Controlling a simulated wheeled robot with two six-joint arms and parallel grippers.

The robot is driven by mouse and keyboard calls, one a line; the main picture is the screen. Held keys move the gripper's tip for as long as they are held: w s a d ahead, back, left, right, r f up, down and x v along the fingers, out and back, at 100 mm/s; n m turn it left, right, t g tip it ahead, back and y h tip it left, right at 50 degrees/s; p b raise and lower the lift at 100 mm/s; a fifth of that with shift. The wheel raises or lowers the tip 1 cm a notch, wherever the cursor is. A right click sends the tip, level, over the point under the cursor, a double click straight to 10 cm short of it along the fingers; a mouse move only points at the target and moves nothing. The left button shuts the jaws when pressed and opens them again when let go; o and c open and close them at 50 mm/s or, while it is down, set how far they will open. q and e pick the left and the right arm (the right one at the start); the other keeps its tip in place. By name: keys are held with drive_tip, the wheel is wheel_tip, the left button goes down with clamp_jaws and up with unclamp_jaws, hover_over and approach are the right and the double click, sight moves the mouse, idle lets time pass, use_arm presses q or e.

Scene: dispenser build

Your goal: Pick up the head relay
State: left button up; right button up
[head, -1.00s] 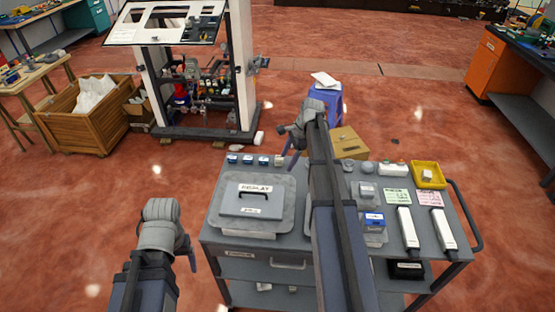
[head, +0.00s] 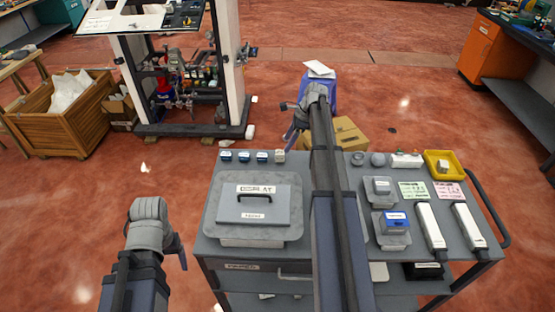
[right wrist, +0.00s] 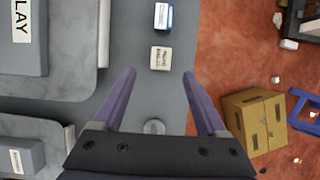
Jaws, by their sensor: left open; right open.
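A small pale cube with dark print (head: 279,156) stands at the right end of a row on the cart's far edge. It looks like the head relay, but its print is too small to read. It also shows in the right wrist view (right wrist: 160,59), beyond and between the fingertips. My right gripper (head: 293,130) is open and empty near the cart's far edge, right of the cube. Its two purple fingers (right wrist: 160,75) are spread apart in the wrist view. My left gripper (head: 180,250) is open and empty, left of the cart.
Blue-and-white blocks (head: 243,156) stand left of the cube. A grey lidded display box (head: 255,204) sits in front. A grey round part (right wrist: 154,127) lies between my right fingers' bases in view. Right are a yellow tray (head: 430,157) and white bars (head: 430,226). A cardboard box (head: 349,138) stands behind.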

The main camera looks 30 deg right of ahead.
sight(281, 152)
drive_tip(key=shift+b+x, duration=0.7)
drive_tip(key=shift+x, duration=0.3)
drive_tip(key=b+x, duration=0.6)
drive_tip(key=shift+w+f, duration=0.15)
drive_tip(key=shift+f, duration=0.1)
use_arm(q)
wheel_tip(281, 152, down, 8)
drive_tip(key=shift+w+r, duration=0.15)
use_arm(e)
drive_tip(key=shift+r, duration=0.1)
clamp_jaws()
